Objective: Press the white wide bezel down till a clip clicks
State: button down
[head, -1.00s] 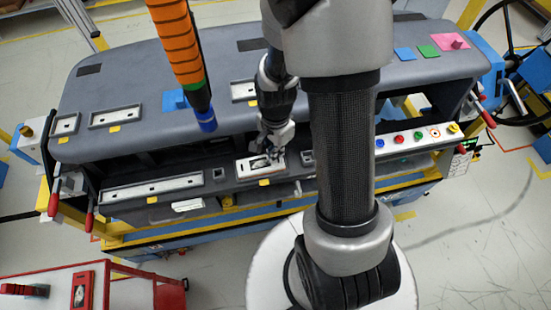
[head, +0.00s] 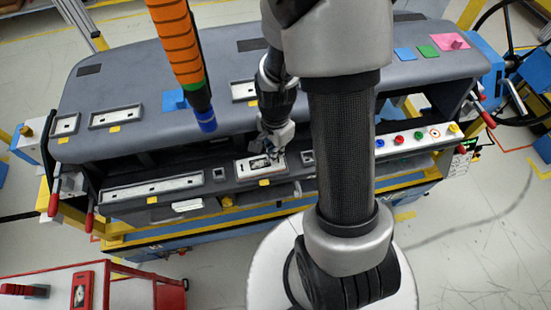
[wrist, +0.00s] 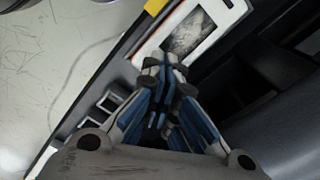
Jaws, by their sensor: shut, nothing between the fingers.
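The white wide bezel (head: 251,170) lies in the front ledge of the dashboard module, behind a yellow tag. In the wrist view the white bezel (wrist: 205,22) shows at the top as a white frame around a grey, scuffed-looking opening. My gripper (head: 277,156) is over the right end of the bezel. In the wrist view my gripper (wrist: 166,60) is shut and empty, its fingertips together at the bezel's near edge. I cannot tell whether the tips touch it. The clips under the bezel are hidden.
A long silver frame (head: 152,188) lies left on the ledge. A small square socket (head: 219,174) sits left of the bezel, and several coloured buttons (head: 400,139) sit to the right. The dashboard's upper shelf (head: 130,75) overhangs behind. An orange hanging tool (head: 175,45) is at upper left.

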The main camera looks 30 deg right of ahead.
jog(key=shift+s+f+b, duration=0.1)
jog(key=shift+f+b, duration=1.15)
jog(key=shift+f, duration=0.1)
dwell(2.3)
jog(key=shift+r+p, duration=3.15)
jog(key=shift+r, duration=0.9)
